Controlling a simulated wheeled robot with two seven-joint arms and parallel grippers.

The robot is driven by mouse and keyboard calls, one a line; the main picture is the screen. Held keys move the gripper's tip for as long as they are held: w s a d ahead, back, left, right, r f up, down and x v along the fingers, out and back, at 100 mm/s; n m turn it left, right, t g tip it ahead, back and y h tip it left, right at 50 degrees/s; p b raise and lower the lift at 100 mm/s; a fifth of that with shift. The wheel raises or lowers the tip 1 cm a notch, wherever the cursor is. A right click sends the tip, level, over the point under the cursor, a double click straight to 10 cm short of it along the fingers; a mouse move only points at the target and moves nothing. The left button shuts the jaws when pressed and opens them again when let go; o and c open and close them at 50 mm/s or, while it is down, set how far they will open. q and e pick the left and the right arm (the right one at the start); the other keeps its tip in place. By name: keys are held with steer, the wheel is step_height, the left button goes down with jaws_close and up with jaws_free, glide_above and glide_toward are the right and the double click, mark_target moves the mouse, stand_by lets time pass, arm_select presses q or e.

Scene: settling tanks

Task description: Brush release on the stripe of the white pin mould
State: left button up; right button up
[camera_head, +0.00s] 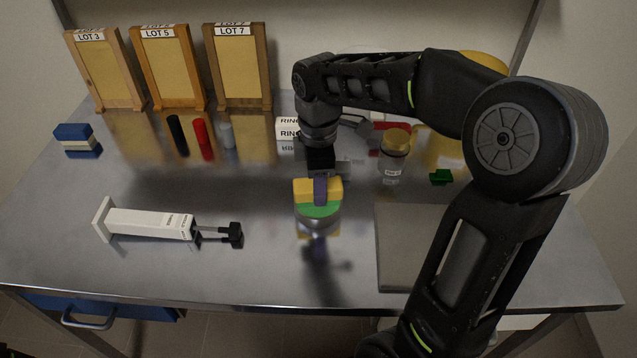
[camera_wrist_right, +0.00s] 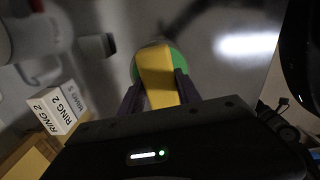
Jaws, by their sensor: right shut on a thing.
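My right gripper (camera_head: 320,190) is shut on a yellow block (camera_head: 301,190), its dark purple fingers on either side; it shows in the right wrist view too (camera_wrist_right: 158,92). The block is over a green round surface (camera_head: 318,209) atop a small shiny round piece, perhaps a dish; I cannot tell if they touch. I cannot pick out the white pin mould for certain. A long white piece (camera_head: 150,222) with a square end plate and black rod lies at left. Pale shapes (camera_wrist_right: 35,35) at the wrist view's upper left are cut off and blurred. My left gripper is out of view.
Lot frames (camera_head: 240,68) line the back. A RING box (camera_head: 288,128), a gold-lidded jar (camera_head: 394,143) and a green piece (camera_head: 441,177) are near my arm. A grey plate (camera_head: 405,245) lies front right.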

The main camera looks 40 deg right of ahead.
steer(key=shift+s, duration=0.1)
stand_by(0.3)
step_height(320, 180, up, 7)
steer(key=p, duration=0.6)
stand_by(0.8)
